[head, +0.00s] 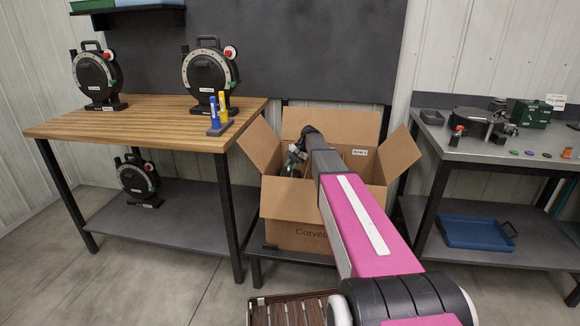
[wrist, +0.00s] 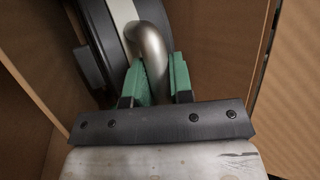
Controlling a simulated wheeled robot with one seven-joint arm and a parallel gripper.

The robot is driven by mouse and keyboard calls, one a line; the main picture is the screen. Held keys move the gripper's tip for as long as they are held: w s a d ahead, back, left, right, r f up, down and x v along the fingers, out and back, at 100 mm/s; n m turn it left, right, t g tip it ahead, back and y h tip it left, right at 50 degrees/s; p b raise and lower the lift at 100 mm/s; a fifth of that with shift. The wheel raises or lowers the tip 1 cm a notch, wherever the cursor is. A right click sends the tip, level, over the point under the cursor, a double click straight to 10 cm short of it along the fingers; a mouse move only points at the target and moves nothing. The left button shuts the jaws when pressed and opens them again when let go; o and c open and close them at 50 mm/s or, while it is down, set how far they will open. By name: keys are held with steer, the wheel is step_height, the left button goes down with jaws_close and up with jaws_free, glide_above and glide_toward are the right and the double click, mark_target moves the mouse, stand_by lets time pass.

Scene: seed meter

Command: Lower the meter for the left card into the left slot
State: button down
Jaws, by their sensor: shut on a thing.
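My gripper (wrist: 158,82) has its green pads shut on the curved metal handle of a meter (wrist: 102,38). In the wrist view the meter's dark round body and pale band lie beyond the fingers, between brown cardboard walls. In the head view my gripper (head: 296,152) is at the left part of the open carton (head: 300,234), largely hidden by my arm. A white card (head: 360,152) shows on the inside back at the right. A left card cannot be made out behind my arm. The meter's lower end and the slot floor are hidden.
The carton's flaps stand open, spread outward. Two meters (head: 97,75) (head: 209,75) stand on the wooden bench (head: 150,127), and one (head: 139,180) on its lower shelf. Blue and yellow markers (head: 219,108) stand near its right edge. A grey bench (head: 470,148) stands right.

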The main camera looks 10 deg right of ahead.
stand_by(0.4)
steer(key=c, duration=0.9)
jaws_free()
steer(key=shift+c, duration=0.2)
steer(key=shift+f, duration=0.2)
steer(key=shift+r, duration=6.1)
